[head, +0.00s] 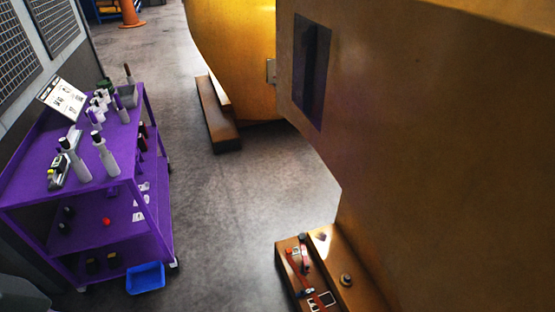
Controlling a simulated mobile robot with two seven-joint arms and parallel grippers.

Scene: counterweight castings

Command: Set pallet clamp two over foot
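A wooden-brown block or pallet end (284,270) juts out at the bottom, against the base of the large yellow-brown casting (440,150). On it lie red and dark parts (303,268) with a pale frame-like piece at the near end; they may be clamp parts, but they are too small to tell. A round bolt or stud (346,280) stands on the ledge (335,255) beside them. I cannot tell which part is clamp two or whether it touches the foot. Neither of my grippers can be made out in the head view.
A purple cart (90,185) with bottles, a tilted sign and small tools stands left. A blue bin (145,278) sits on the floor beside it. Another yellow casting (240,50) rests on brown beams (216,118) behind. Clear concrete floor (225,200) lies between.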

